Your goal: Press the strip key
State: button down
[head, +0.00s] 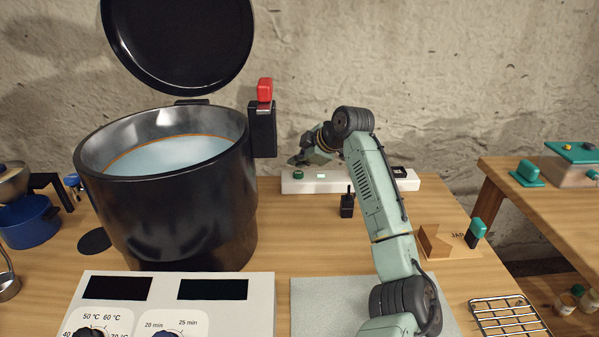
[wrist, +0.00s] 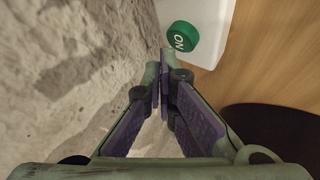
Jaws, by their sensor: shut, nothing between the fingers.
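The white power strip (head: 340,185) lies at the back of the table against the wall. Its green round key (head: 298,175) is at the strip's left end. In the wrist view this key (wrist: 182,37) reads "ON" and stands out from the white strip (wrist: 212,28). My gripper (head: 296,162) is shut and empty, just above the key in the head view. In the wrist view its closed fingertips (wrist: 166,58) are just below and left of the key; I cannot tell whether they touch it.
A large black pot (head: 180,225) of water with its lid (head: 180,40) raised stands left of the strip. A black plug (head: 347,204) stands in front of the strip. A grey mat (head: 310,300), wire rack (head: 508,316) and wooden holder (head: 455,244) are nearer.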

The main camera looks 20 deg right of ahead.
jog(key=f, duration=0.1)
jog(key=a+f, duration=0.1)
jog(key=f, duration=0.1)
jog(key=shift+d, duration=0.2)
jog(key=shift+a+r+p, duration=0.2)
jog(key=shift+r+p, duration=0.5)
jog(key=shift+r, duration=0.2)
jog(key=shift+w+a+r+p, duration=0.25)
jog(key=shift+a+r+p, duration=0.05)
jog(key=shift+r+p, duration=0.25)
jog(key=shift+w+a+r+p, duration=0.25)
jog(key=shift+a+r+p, duration=0.05)
jog(key=shift+r+p, duration=0.2)
jog(key=shift+s+d+r+p, duration=0.1)
jog(key=shift+r+p, duration=0.1)
jog(key=shift+r, duration=0.15)
jog(key=shift+s+d+r+p, duration=0.1)
jog(key=shift+r+p, duration=0.05)
jog(key=shift+r, duration=0.2)
jog(key=shift+d, duration=0.2)
jog(key=shift+w, duration=0.1)
jog(key=shift+d, duration=0.15)
